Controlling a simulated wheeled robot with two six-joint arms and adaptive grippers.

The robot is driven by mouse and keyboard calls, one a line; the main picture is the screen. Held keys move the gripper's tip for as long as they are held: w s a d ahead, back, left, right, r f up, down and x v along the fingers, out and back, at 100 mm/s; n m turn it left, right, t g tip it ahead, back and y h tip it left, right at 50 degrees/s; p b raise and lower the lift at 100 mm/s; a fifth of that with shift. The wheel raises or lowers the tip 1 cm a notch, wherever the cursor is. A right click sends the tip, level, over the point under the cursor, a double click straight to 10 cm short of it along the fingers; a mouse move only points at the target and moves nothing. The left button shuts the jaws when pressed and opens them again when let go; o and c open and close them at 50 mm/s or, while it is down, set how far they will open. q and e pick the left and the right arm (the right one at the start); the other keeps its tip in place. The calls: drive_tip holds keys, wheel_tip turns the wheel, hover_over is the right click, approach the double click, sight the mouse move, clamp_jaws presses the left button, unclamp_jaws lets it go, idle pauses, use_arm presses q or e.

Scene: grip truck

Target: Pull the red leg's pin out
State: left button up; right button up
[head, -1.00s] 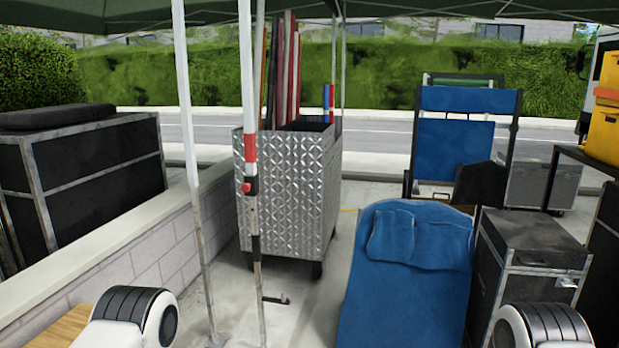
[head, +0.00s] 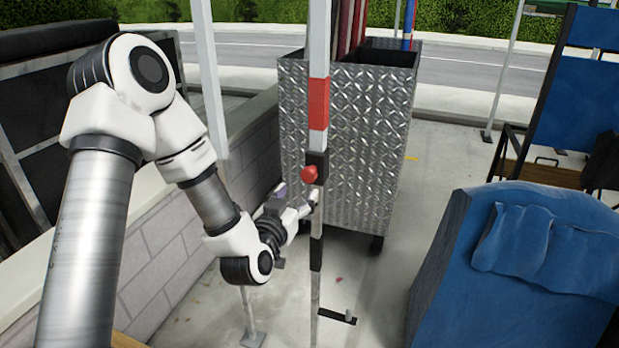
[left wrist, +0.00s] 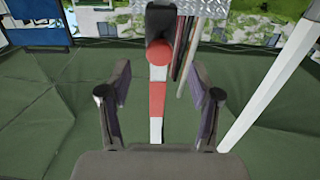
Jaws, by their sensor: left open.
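The red-banded leg (head: 318,103) stands upright in the middle of the head view. Its pin, a round red knob (head: 309,174), sticks out of a black collar (head: 321,160) below the red band. In the left wrist view the picture is upside down, and the red knob (left wrist: 159,52) shows in front of the dark collar. My left gripper (head: 297,205) is open and empty, a little below and left of the knob. In the left wrist view its fingers (left wrist: 160,76) stand wide on either side of the leg, with the knob beyond the tips. My right gripper is out of view.
A metal diamond-plate cart (head: 350,140) stands just behind the leg. Another plain white leg (head: 208,85) and a low block wall (head: 190,225) are at the left. A blue padded lounger (head: 520,270) is at the right. Open pavement (head: 375,290) lies between.

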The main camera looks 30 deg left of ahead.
sight(307, 175)
use_arm(q)
drive_tip(key=x, duration=0.2)
drive_tip(key=p+x, duration=0.1)
drive_tip(key=x, duration=0.2)
drive_tip(key=r+x, duration=0.1)
drive_tip(key=x, duration=0.2)
drive_tip(key=shift+s+r, duration=0.1)
drive_tip(key=shift+s, duration=0.05)
drive_tip(key=shift+c, duration=0.2)
clamp_jaws()
